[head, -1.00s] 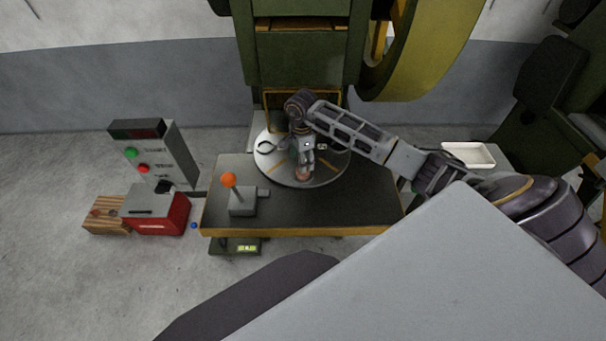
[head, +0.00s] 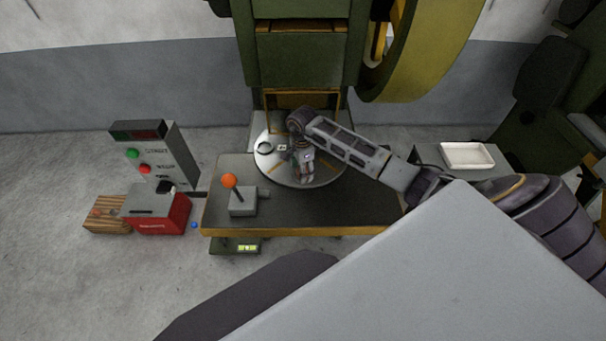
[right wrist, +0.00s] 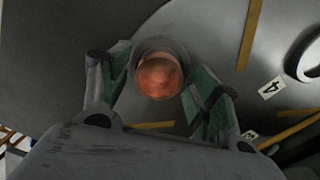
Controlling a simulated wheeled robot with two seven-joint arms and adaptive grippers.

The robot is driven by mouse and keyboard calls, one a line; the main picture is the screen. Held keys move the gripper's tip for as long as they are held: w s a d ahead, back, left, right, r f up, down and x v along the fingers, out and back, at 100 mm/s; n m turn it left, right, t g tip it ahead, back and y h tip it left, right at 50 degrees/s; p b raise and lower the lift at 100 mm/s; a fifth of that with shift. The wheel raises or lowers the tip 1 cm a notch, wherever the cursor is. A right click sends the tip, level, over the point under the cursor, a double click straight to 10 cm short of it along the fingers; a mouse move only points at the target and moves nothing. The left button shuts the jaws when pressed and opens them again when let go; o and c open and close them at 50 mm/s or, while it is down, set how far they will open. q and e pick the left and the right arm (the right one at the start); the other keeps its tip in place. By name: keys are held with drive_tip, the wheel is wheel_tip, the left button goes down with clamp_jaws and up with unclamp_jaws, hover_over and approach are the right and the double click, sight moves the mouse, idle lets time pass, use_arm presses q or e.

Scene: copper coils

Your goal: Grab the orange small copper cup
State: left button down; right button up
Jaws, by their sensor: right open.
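My right gripper (right wrist: 160,92) is open, with one green-padded finger on each side of the cup. I cannot tell whether the fingers touch it. In the head view my right gripper (head: 303,176) is over the front part of the turntable and hides the cup. My left gripper is not in view.
A lever with an orange knob (head: 229,181) stands on the table (head: 300,211) left of the turntable. A green press (head: 302,60) rises behind. A white tray (head: 467,156) is at the right. A control box (head: 155,209) stands on the left.

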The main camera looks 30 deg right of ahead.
drive_tip(key=shift+f, duration=0.15)
drive_tip(key=c, duration=1.2)
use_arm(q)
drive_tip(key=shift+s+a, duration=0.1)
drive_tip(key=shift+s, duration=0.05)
use_arm(e)
drive_tip(key=shift+o, duration=0.2)
